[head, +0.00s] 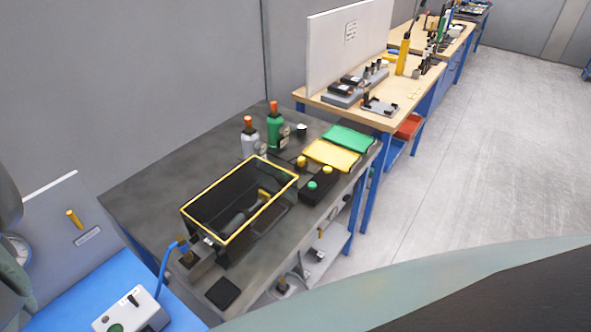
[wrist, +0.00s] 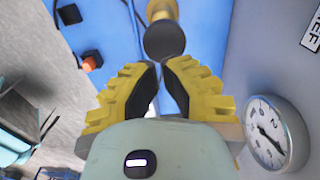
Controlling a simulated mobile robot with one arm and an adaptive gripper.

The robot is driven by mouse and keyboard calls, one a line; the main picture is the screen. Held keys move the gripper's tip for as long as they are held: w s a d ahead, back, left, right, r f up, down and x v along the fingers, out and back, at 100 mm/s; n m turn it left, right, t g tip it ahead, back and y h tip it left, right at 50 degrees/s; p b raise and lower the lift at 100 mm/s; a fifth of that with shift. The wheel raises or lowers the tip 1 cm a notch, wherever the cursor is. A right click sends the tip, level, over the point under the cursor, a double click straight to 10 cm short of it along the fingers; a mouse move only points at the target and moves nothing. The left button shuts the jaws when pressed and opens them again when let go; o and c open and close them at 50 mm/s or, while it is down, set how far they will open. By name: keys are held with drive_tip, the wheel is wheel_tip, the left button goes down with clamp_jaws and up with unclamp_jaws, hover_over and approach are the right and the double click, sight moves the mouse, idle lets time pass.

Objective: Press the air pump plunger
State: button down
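In the wrist view, my gripper (wrist: 160,66) has yellow ribbed fingers with black pads. Its tips are close together with only a narrow gap, and nothing shows held between them. Just beyond the tips is a dark round knob (wrist: 163,40) with a yellowish cylinder behind it, over a blue surface (wrist: 108,50). This looks like the pump plunger, but I cannot tell for sure. Whether the tips touch the knob cannot be told. The head view does not clearly show my gripper; it shows the blue surface (head: 75,280) at the lower left.
A round dial (wrist: 277,132) is on the panel right of my gripper. In the head view, a grey bench (head: 140,185) carries a yellow-rimmed black bin (head: 268,162), bottles and cloths. A white box (head: 130,312) with a blue cable stands on the blue surface. Floor (head: 490,140) is clear at right.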

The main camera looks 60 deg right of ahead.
drive_tip(key=shift+s+d+f+p, duration=0.15)
drive_tip(key=shift+f+p, duration=0.15)
drive_tip(key=shift+f, duration=1.35)
drive_tip(key=shift+f+b, duration=0.1)
drive_tip(key=shift+b, duration=0.2)
